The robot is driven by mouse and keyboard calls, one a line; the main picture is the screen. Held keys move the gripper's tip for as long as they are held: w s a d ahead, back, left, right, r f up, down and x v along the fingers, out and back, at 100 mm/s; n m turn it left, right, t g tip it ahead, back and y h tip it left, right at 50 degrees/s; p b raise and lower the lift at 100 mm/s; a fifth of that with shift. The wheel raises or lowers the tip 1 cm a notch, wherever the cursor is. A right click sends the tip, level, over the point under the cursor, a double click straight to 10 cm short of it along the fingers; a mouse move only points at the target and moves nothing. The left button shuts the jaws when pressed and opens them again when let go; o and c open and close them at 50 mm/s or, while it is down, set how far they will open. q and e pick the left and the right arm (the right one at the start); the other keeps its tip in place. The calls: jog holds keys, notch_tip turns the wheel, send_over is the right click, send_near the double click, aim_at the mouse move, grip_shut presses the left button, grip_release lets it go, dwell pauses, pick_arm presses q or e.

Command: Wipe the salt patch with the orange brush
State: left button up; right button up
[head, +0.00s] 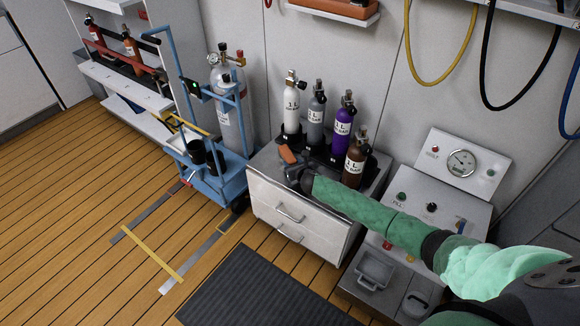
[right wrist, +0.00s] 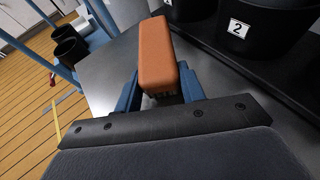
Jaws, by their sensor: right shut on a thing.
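The orange brush (head: 287,153) is an orange block with dark bristles beneath it, over the left part of the grey top of the drawer cabinet (head: 264,164). My right gripper (head: 294,168) is shut on it. In the right wrist view the brush (right wrist: 157,52) stands between the two blue fingers of my right gripper (right wrist: 160,88). I cannot tell whether the bristles touch the cabinet top. I cannot make out the salt patch in either view; the brush and gripper cover part of the top. My left gripper is not in view.
Several labelled cylinders, among them a white one (head: 291,110) and a brown one (head: 355,160), stand in black holders along the back of the cabinet, close to my right arm. A blue trolley (head: 222,181) with a grey cylinder stands left. A gauge panel (head: 462,163) is at right.

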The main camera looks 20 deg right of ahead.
jog(key=shift+w+d, duration=0.55)
jog(key=shift+d, duration=0.2)
jog(key=shift+s+d+f, duration=0.15)
jog(key=shift+s+d, duration=0.15)
jog(key=shift+s, duration=0.1)
jog(key=shift+f, duration=0.15)
jog(key=shift+s+a+p, duration=0.1)
jog(key=shift+s+p, duration=0.2)
jog(key=shift+s+a, duration=0.35)
jog(key=shift+s, duration=0.15)
jog(key=shift+s+a+p, duration=0.35)
jog(key=shift+a+p, duration=0.1)
jog(key=shift+s+a+r+p, duration=0.1)
jog(key=shift+s+a+p, duration=0.5)
jog(key=shift+a, duration=0.45)
jog(key=shift+s+a+r+p, duration=0.1)
jog(key=shift+s+a+p, duration=0.3)
jog(key=shift+s+a, duration=0.5)
jog(key=shift+w+f, duration=0.1)
jog(key=shift+w, duration=0.1)
